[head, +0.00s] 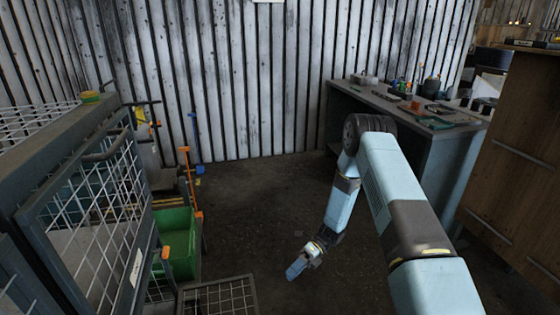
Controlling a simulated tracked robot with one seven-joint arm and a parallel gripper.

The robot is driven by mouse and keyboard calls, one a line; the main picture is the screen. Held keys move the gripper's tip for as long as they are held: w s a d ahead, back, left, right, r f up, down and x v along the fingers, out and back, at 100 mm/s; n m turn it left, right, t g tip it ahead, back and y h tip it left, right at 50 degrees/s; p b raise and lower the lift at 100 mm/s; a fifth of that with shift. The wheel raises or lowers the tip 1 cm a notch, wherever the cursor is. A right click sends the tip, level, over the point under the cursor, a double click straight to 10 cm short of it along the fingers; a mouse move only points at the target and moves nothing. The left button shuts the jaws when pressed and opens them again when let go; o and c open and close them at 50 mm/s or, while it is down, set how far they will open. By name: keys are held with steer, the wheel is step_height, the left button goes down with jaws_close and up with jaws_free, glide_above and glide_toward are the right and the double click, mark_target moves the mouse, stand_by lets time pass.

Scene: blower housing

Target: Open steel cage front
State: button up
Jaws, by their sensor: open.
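The steel cage (60,146) stands at the left, with a grey frame and pale wire mesh. A mesh panel (85,215) with a dark frame and a curved bar near its top faces the aisle. I cannot tell whether it is latched. A lower mesh panel (222,298) juts out near the floor at the bottom edge, partly cut off. My gripper (296,269) is open and appears empty, hanging low over the dark floor. It is to the right of the cage and apart from it.
A green bin (175,243) and orange-topped posts (190,185) stand beside the cage. A workbench (400,103) with tools is at the back right. A wooden cabinet (515,160) is at the right. The middle floor (260,200) is clear.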

steer(key=d+r+n+t+h, duration=0.2)
steer(key=d+r+n, duration=0.15)
steer(key=r, duration=0.75)
steer(key=s+d+r+n+t+h, duration=0.15)
steer(key=r+n, duration=0.35)
steer(key=r, duration=0.6)
steer(key=d+r+n+t+h, duration=0.2)
steer(key=d+r+n+h, duration=0.15)
steer(key=r, duration=0.75)
steer(key=s+d+r+n+t+h, duration=0.2)
steer(key=s+d+r+n+t, duration=0.3)
steer(key=s+r, duration=0.5)
steer(key=s+d+r+n+t+h, duration=0.2)
steer(key=s+d+r+n+t, duration=0.2)
steer(key=s+r+n, duration=0.3)
steer(key=s+d+r, duration=0.1)
steer(key=s+r, duration=0.1)
steer(key=s, duration=0.1)
steer(key=shift+s+d+r+n+t, duration=0.15)
steer(key=shift+s+r+n+t, duration=0.15)
steer(key=shift+s+r+t, duration=0.05)
